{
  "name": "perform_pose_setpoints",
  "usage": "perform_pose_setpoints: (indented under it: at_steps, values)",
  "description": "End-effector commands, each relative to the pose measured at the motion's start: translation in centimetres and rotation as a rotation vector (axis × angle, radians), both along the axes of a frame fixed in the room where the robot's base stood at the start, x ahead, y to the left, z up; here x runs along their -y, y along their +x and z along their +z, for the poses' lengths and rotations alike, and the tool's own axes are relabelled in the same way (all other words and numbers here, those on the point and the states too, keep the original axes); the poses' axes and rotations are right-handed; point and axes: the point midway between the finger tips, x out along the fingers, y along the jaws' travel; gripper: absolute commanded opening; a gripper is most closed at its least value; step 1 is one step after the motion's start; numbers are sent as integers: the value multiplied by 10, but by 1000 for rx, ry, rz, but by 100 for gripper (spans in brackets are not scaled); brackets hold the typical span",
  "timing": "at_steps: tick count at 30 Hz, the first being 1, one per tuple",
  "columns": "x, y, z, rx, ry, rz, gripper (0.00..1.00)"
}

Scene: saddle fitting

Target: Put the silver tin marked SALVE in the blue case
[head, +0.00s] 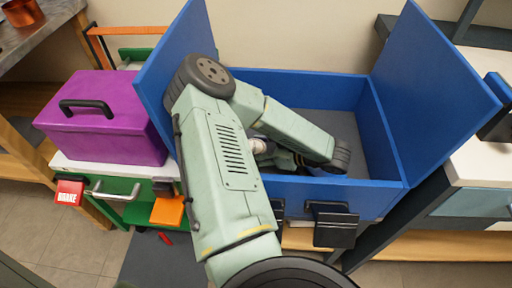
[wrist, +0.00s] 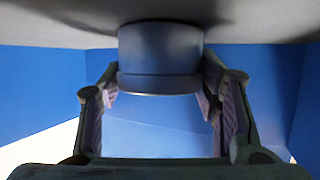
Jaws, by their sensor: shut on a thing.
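The blue case (head: 315,88) stands open in the middle of the head view, with tall flaps at its left and right. My gripper (head: 274,150) reaches down within the case's opening, partly behind my arm. In the wrist view my gripper (wrist: 160,85) has its fingers on both sides of a dark, short round part below a broad grey surface. I take this to be the silver tin (wrist: 160,55); no SALVE mark shows. Blue case walls surround it in that view. Whether it touches the case floor is hidden.
A purple box (head: 100,118) with a black handle stands on the white-topped cabinet at left. A red tag (head: 69,192) and an orange block (head: 167,211) are in front. A copper pot (head: 22,12) is at the upper left. The case's right interior is clear.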

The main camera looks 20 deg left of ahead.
Motion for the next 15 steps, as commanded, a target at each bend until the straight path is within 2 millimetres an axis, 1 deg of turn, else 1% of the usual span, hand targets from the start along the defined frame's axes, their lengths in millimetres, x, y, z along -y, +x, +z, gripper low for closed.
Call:
perform_pose_setpoints:
  at_steps: [6, 7, 15]
  values:
    - [0, 0, -2, 1, 2, 0, 24]
    - [0, 0, -2, 0, 1, 0, 58]
    - [0, 0, -2, 0, 1, 0, 76]
